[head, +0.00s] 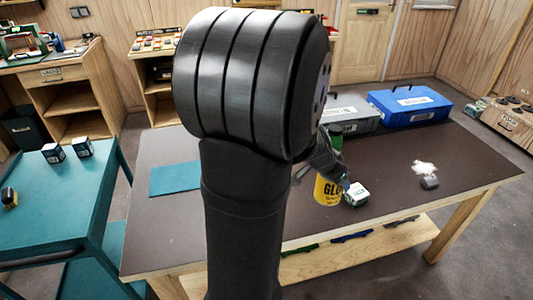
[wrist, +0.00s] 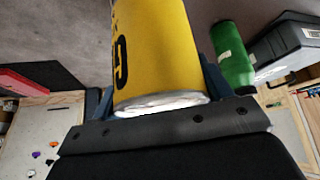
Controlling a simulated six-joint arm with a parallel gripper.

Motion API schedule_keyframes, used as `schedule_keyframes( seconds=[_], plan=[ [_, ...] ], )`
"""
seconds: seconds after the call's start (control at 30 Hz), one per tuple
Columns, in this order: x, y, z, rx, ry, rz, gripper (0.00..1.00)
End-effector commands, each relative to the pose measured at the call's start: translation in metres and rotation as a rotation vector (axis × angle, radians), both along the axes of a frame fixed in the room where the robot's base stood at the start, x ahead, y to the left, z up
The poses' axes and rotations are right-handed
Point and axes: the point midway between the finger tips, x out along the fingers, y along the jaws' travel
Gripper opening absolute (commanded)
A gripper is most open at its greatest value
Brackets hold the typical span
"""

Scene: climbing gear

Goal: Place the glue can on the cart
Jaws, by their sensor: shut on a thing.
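The yellow glue can (head: 327,191) shows in the head view over the dark table, partly behind my arm. In the wrist view the can (wrist: 158,50) fills the middle, its pale end close to the palm. My gripper (wrist: 160,88) is shut on it, with a blue finger on each side. I cannot tell whether the can touches the table. The teal cart (head: 50,215) stands at the left, apart from the can.
Two small boxes (head: 53,153) and a dark-and-yellow item (head: 9,197) stand on the cart; its front top is clear. On the dark table (head: 430,208) are a small white-green box (head: 356,194), a grey case (head: 350,120), a blue case (head: 409,105) and a chalky block (head: 429,183).

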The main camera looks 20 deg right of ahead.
Motion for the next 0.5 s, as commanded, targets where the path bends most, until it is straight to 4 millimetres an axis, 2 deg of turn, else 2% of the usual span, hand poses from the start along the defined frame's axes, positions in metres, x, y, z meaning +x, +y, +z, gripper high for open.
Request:
schedule_keyframes(
  seconds=[0.17,0.27,0.37,0.5],
  plan=[
    [0.006,0.003,0.002,-0.001,-0.001,0.017,0.32],
    [0.023,0.015,0.003,0.000,0.000,0.061,0.32],
    [0.051,0.035,0.005,0.000,0.002,0.137,0.32],
    [0.096,0.077,0.009,0.002,0.007,0.270,0.32]
  ],
)
